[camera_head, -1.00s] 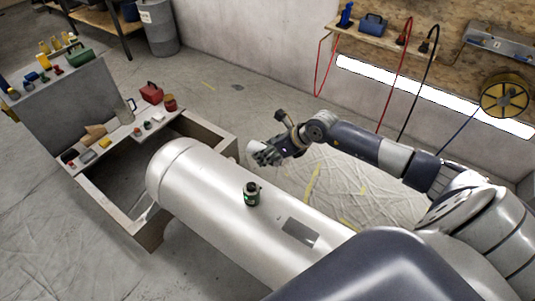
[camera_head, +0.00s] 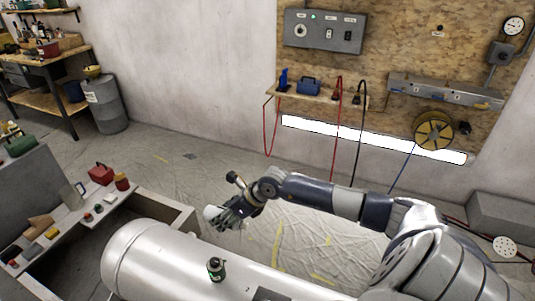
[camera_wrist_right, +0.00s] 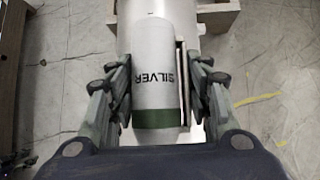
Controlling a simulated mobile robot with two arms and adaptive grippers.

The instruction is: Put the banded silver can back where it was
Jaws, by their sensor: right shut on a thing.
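The banded silver can (camera_wrist_right: 153,62) is in the right wrist view, pale with a green band near my palm and the word SILVER on its side. My right gripper (camera_wrist_right: 155,95) is shut on it, with fingers along both sides. In the head view my right gripper (camera_head: 226,216) holds the can (camera_head: 212,213) beyond the large silver tank; only part of the can shows past the fingers. My left gripper is not in view.
A workbench (camera_head: 75,217) with several small items is at left. Sheeted floor (camera_head: 300,235) lies clear beyond the tank.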

